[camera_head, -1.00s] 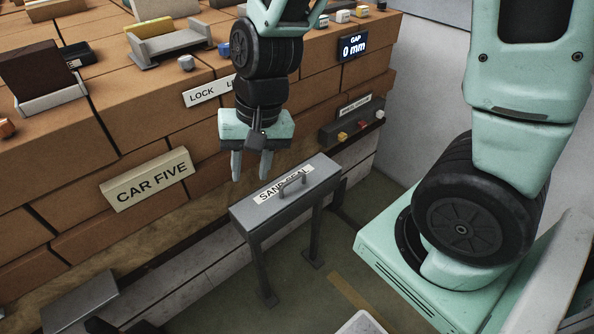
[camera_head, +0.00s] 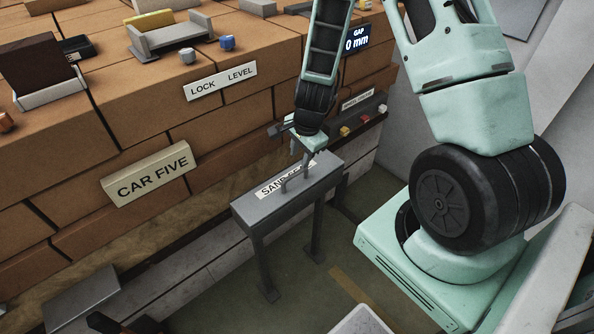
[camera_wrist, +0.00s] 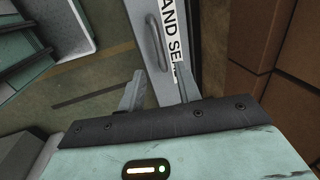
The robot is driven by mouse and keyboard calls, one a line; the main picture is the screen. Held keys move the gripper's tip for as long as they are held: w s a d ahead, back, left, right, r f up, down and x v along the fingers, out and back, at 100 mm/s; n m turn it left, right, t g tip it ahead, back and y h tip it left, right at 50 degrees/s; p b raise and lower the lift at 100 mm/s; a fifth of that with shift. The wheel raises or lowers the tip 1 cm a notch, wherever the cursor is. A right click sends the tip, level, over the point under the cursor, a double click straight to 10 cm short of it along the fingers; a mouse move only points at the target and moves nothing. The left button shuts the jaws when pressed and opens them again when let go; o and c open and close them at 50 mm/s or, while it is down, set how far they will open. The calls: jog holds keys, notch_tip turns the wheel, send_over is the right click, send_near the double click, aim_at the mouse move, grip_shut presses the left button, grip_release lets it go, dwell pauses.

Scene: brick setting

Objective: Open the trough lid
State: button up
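The grey trough (camera_head: 255,222) stands on thin legs in front of the brick wall. Its lid (camera_head: 325,172) lies flat on top, with a white label that reads partly "SAND SE". A bar handle (camera_head: 283,186) stands up from the lid. My gripper (camera_head: 302,163) is over the lid at the handle's far end, and its fingers partly overlap the label. In the wrist view, my gripper (camera_wrist: 158,80) is open, with its two fingers apart. The handle (camera_wrist: 156,42) lies just ahead of the gap between the fingertips, and nothing is visibly gripped. Contact cannot be told.
The brick wall (camera_head: 235,153) rises close behind the trough, carrying a "CAR FIVE" plaque (camera_head: 150,174) and a "LOCK LEVEL" label (camera_head: 220,81). A dark panel with coloured knobs (camera_head: 357,121) is beyond the trough's right end. Open floor (camera_head: 335,258) lies in front.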

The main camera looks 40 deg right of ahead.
aim_at(296, 173)
jog(key=f, duration=0.2)
jog(key=w+f, duration=0.1)
jog(key=f, duration=0.4)
jog(key=shift+w, duration=0.25)
grip_shut()
